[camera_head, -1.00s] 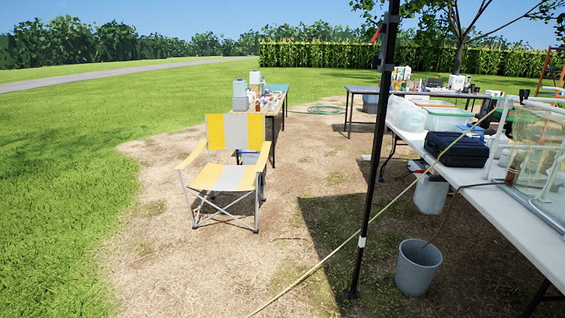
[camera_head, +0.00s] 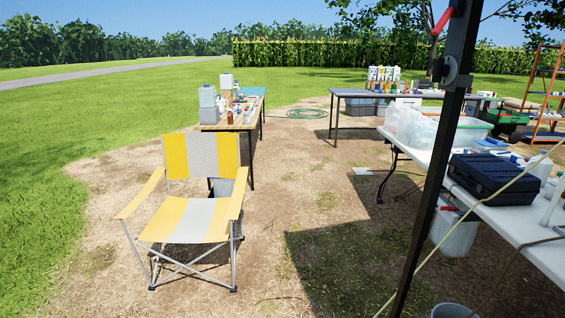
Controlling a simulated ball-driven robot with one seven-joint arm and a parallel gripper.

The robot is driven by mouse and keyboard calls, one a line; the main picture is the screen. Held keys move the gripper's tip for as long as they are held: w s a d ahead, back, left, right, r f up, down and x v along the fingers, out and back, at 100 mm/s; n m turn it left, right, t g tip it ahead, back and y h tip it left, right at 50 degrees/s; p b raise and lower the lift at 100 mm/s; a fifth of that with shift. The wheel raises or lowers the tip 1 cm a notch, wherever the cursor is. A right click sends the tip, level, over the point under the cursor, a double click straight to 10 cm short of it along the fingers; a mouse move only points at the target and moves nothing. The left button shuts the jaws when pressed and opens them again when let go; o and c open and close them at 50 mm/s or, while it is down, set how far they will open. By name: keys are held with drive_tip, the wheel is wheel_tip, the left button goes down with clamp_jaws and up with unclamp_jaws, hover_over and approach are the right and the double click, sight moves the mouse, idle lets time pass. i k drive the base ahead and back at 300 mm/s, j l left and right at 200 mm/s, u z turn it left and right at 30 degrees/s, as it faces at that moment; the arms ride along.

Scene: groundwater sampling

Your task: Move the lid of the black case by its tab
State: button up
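A black case (camera_head: 496,179) lies on the white table at the right of the head view, and it looks shut. Its tab is too small to make out. The dark canopy pole (camera_head: 431,170) stands just left of it in the picture, with a gap between them. My gripper is not in view.
A yellow and white folding chair (camera_head: 196,219) stands on the dirt at the left. The white table (camera_head: 538,226) runs along the right, with a slanting guy rope (camera_head: 468,212) before it. A grey bucket (camera_head: 452,311) stands low by the pole. The dirt between chair and pole is clear.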

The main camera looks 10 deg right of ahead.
sight(497, 175)
drive_tip(key=i+u, duration=0.3)
drive_tip(key=i, duration=0.65)
drive_tip(key=i+l+u, duration=0.1)
drive_tip(key=i+u, duration=0.2)
drive_tip(key=i, duration=0.7)
drive_tip(key=i+z, duration=0.45)
drive_tip(key=i+j+z, duration=0.1)
drive_tip(key=i+z, duration=0.3)
drive_tip(key=i, duration=0.25)
drive_tip(key=i+j+z, duration=0.3)
drive_tip(key=i+z, duration=0.15)
drive_tip(key=i+l+z, duration=0.1)
drive_tip(key=i+z, duration=0.9)
drive_tip(key=i+j+z, duration=0.25)
drive_tip(key=z, duration=0.25)
drive_tip(key=i, duration=0.05)
